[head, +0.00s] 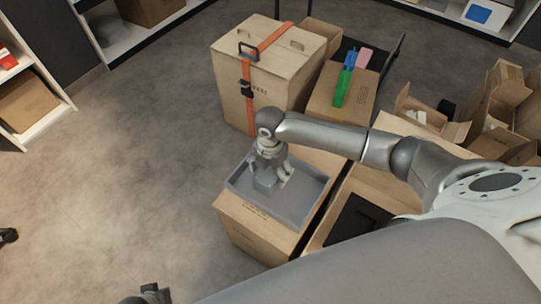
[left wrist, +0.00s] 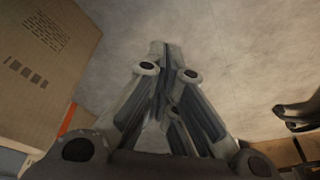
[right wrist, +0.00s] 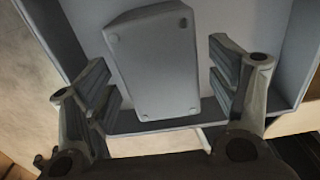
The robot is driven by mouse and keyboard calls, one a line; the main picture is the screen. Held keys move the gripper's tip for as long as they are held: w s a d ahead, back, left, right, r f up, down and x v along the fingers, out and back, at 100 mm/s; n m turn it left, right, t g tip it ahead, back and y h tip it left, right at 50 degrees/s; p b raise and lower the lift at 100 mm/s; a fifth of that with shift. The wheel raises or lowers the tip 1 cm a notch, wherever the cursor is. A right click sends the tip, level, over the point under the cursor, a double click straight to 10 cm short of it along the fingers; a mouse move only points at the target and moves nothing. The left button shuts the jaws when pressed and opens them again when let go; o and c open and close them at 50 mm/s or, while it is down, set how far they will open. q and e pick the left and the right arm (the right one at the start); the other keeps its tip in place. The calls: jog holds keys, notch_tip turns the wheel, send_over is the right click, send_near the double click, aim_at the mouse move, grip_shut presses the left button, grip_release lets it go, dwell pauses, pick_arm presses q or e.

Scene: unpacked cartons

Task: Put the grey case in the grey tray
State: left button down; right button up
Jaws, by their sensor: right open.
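The grey tray (head: 304,197) sits on top of a cardboard carton in the head view. The grey case (head: 265,182) is in the left part of the tray, partly hidden by my right gripper (head: 271,168). In the right wrist view, the case (right wrist: 152,65) shows as a box with small round dots at its corners, inside the tray walls (right wrist: 302,50). My right gripper (right wrist: 158,88) is open, its fingers on either side of the case with gaps showing. My left gripper (left wrist: 165,50) has its fingers together and looks empty, away from the tray.
A tall carton with an orange strap (head: 290,50) stands behind the tray. A carton with green, blue and pink items (head: 345,85) is beside it. Open cartons (head: 500,105) stand at the right. The floor (head: 120,165) at the left is clear.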

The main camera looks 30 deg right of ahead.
aim_at(270, 172)
pick_arm(q)
jog(key=s+f+p, duration=0.2)
jog(key=s+f, duration=0.1)
jog(key=f, duration=0.5)
jog(key=shift+a+g, duration=0.15)
jog(key=shift+g, duration=0.15)
pick_arm(e)
notch_tip(270, 172, up, 10)
jog(key=shift+r, duration=0.1)
